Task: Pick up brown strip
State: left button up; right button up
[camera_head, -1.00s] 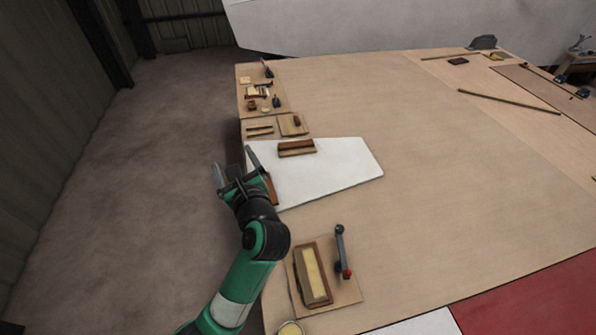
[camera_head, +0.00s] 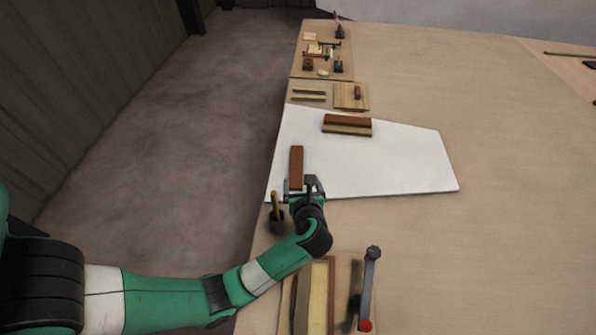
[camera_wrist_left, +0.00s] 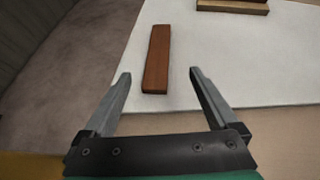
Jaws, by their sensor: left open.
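The brown strip (camera_head: 297,166) lies flat on the white panel, near its left edge in the head view. It also shows in the left wrist view (camera_wrist_left: 157,58), ahead of the fingertips and roughly between their lines. My left gripper (camera_head: 301,187) is open and empty, with its fingers at the near end of the strip in the head view. In the left wrist view its two fingers (camera_wrist_left: 160,76) are spread wide, and the strip is not gripped. The strip's near end may be partly hidden by the gripper in the head view. My right gripper is not in view.
The white panel (camera_head: 390,165) also carries a brown and tan block (camera_head: 347,125). Small boards and tools stand farther back along the table's left edge. A lever with a red knob (camera_head: 368,290) and a brush-like tool in a dark pot (camera_head: 276,215) are close to my left arm.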

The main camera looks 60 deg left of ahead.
pick_arm(q)
jog(key=b, duration=0.3)
send_near(297, 167)
jog(key=shift+x, duration=1.2)
jog(key=shift+w+a, duration=0.3)
jog(key=shift+a, duration=0.1)
jog(key=a+f+b, duration=0.3)
jog(key=shift+w+a, duration=0.15)
jog(key=shift+w, duration=0.2)
jog(key=shift+w+a, duration=0.2)
jog(key=shift+a, duration=0.25)
jog(key=shift+d, duration=0.1)
grip_shut()
